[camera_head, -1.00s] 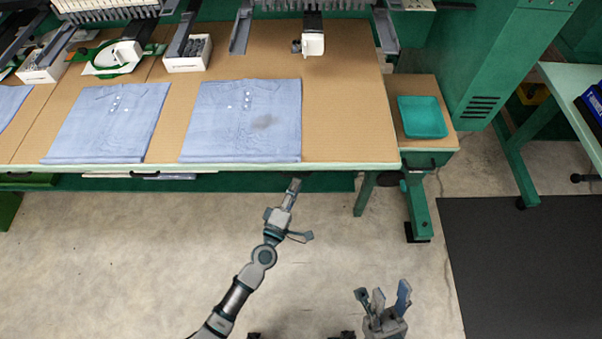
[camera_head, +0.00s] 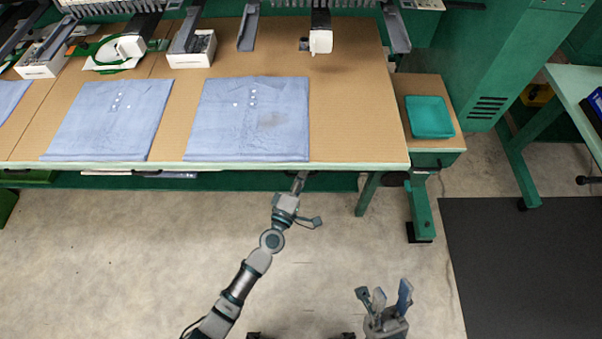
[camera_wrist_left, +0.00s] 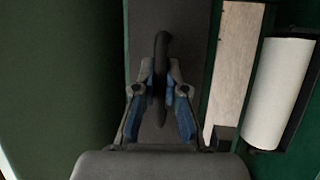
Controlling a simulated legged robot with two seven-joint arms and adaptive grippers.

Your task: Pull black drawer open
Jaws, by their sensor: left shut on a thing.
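In the left wrist view, a black handle (camera_wrist_left: 162,50) stands out from a dark grey front (camera_wrist_left: 195,30), which looks like the black drawer. My left gripper (camera_wrist_left: 160,82) has its blue-padded fingers on both sides of the handle and is shut on it. In the head view, my left gripper (camera_head: 299,182) reaches the front edge of the table, its fingertips partly hidden below the edge. The drawer itself is hidden under the tabletop there. My right gripper (camera_head: 385,299) is open and empty, low in the picture, away from the table.
Blue shirts (camera_head: 250,120) lie flat on the brown tabletop (camera_head: 350,120). A white roll (camera_wrist_left: 280,95) lies right of the handle in the wrist view. The floor (camera_head: 130,260) before the table is clear.

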